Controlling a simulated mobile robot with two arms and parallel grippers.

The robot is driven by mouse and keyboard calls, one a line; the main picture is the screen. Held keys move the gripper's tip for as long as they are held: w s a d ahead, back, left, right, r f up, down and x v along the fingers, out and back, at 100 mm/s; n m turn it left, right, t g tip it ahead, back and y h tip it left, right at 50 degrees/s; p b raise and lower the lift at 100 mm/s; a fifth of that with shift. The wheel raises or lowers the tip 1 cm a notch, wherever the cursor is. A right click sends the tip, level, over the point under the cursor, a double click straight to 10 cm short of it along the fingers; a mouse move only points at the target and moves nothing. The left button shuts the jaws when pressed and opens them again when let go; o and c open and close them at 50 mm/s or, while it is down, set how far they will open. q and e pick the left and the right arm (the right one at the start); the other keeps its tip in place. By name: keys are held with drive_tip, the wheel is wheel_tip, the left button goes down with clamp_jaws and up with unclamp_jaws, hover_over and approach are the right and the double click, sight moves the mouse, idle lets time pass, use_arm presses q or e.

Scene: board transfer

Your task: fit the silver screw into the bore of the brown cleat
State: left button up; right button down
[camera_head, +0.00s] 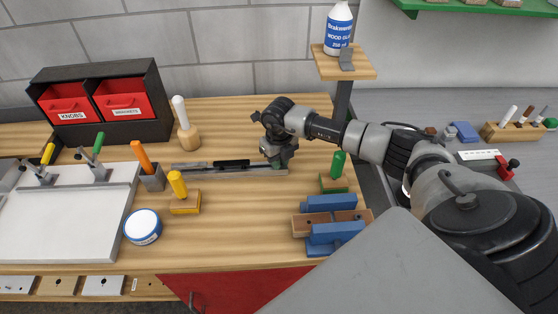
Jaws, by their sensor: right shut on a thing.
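The brown cleat (300,224) appears to be the brown wooden block lying at the front right of the bench, between two blue blocks (332,203). Dark spots show on it, but I cannot tell which is the bore. My right gripper (279,161) points down at the right end of a long grey rail (232,171), behind and left of the cleat. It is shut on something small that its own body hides. I cannot make out the silver screw anywhere. My left gripper is not in view.
A yellow-handled tool (184,201), an orange-handled tool (146,160) and a round blue-and-white tin (142,227) stand left of the cleat. A green-handled tool (337,165) stands just behind it. Red drawers (65,103) are at the back left. Bare bench (240,225) lies in the middle.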

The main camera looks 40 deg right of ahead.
drive_tip(key=shift+d, duration=0.1)
drive_tip(key=shift+r+p, duration=2.05)
drive_tip(key=shift+r, duration=0.95)
